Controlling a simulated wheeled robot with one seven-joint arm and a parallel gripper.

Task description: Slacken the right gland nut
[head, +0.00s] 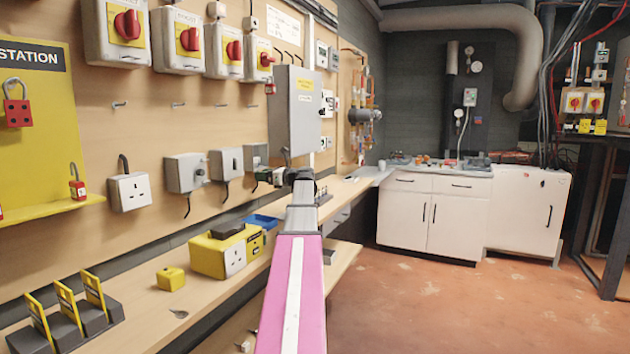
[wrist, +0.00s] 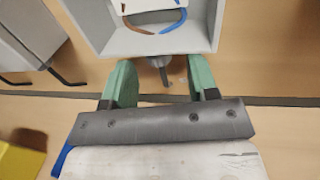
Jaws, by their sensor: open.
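In the wrist view, a grey open-fronted box (wrist: 205,38) on the wooden board shows a blue and a brown wire inside. A dark grey gland nut (wrist: 157,61) sticks out below its bottom wall. My gripper (wrist: 160,68) has two green fingers, spread apart, one on each side of the nut. A gap shows between the nut and each finger, and nothing is held. In the head view my gripper (head: 279,176) is small, beside the row of boxes on the wall, and my arm partly hides that area.
In the wrist view, another grey box (wrist: 28,35) with black cable stands at the left. In the head view, grey boxes (head: 185,173) and a white socket (head: 130,191) line the board. A yellow box (head: 215,254) and a blue tray (head: 262,222) sit on the bench below.

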